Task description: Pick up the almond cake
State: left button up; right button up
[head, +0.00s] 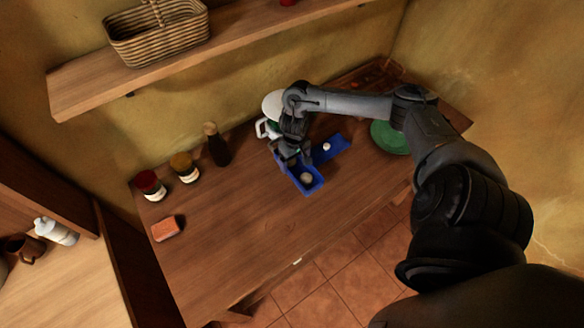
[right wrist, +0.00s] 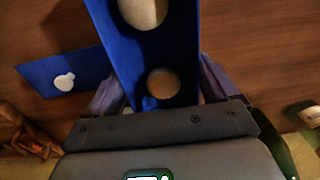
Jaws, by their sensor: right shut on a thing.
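A narrow blue box (head: 313,187) with round tan pieces in it lies on the wooden counter in the head view. It is the likeliest almond cake, but no label can be read. My right gripper (head: 295,160) is over its far end. In the right wrist view the gripper's fingers (right wrist: 160,88) flank the long sides of the blue box (right wrist: 128,62), shut on it. Two round tan tops (right wrist: 163,83) show inside it. I cannot tell whether the box is lifted. My left gripper is in neither view.
A flat blue piece with a small white item (head: 327,147) lies close by. A white mug (head: 262,128) stands behind, a green plate (head: 388,137) to the right. Jars (head: 184,167), a dark bottle (head: 216,145) and an orange block (head: 166,229) are left. The front counter is clear.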

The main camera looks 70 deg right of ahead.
aim_at(292, 163)
jog(key=shift+w+d+f, duration=0.1)
jog(key=shift+w+f, duration=0.25)
jog(key=shift+w, duration=0.2)
jog(key=shift+f+b, duration=0.35)
jog(key=shift+f, duration=1.6)
jog(key=shift+f, duration=0.1)
jog(key=o, duration=0.9)
jog(key=shift+o, duration=0.2)
